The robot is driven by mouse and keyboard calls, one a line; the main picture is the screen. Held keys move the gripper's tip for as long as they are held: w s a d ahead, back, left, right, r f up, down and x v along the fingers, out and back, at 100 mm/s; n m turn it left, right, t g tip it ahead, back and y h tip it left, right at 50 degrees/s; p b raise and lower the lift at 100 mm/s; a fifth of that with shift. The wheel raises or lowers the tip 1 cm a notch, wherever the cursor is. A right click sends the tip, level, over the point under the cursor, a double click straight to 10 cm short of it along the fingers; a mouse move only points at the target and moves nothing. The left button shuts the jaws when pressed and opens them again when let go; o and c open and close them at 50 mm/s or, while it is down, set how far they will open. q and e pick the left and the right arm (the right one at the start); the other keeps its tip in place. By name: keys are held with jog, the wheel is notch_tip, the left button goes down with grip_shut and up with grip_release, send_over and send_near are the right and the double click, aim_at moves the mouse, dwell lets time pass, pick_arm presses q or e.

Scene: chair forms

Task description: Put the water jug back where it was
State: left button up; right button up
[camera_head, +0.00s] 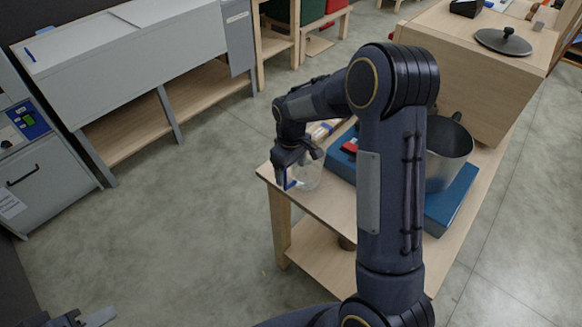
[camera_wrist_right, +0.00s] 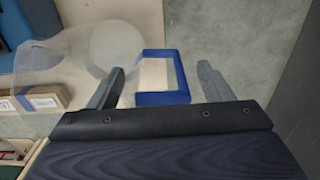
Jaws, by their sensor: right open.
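The water jug (camera_head: 309,174) is clear with a blue handle (camera_head: 291,184). It stands at the near left corner of the wooden table (camera_head: 326,207), partly hidden by my right gripper (camera_head: 297,170). In the right wrist view, the clear jug body (camera_wrist_right: 50,72) is at the left and its blue C-shaped handle (camera_wrist_right: 181,75) lies between the fingers of my right gripper (camera_wrist_right: 165,78). These fingers are open, with gaps on both sides of the handle. Part of my left gripper (camera_head: 85,318) shows at the bottom left edge; its fingers are unclear.
A blue case (camera_head: 450,203) with a metal pot (camera_head: 447,155) lies on the table right of the jug, partly behind my right arm. A wooden cabinet with a dark lid (camera_head: 503,42) stands farther right. Grey floor left of the table is clear up to the grey counter (camera_head: 120,55).

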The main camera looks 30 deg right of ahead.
notch_tip(320, 180, up, 12)
jog(key=shift+r+b, duration=0.1)
jog(key=shift+b, duration=0.2)
jog(key=s+r+m+t+y, duration=0.1)
jog(key=s+r+m, duration=0.15)
jog(key=s, duration=0.45)
jog(key=s+r+m+t+y, duration=0.1)
jog(key=s+r+t+y, duration=0.15)
jog(key=s, duration=0.45)
jog(key=s+a+f+m+t, duration=0.1)
jog(key=s+a, duration=0.1)
jog(key=s, duration=0.4)
jog(key=s+a+f+m+t, duration=0.1)
jog(key=s+a+m, duration=0.1)
jog(key=s, duration=0.4)
jog(key=shift+s+a+f, duration=0.15)
jog(key=shift+a+f, duration=0.1)
jog(key=shift+a, duration=0.3)
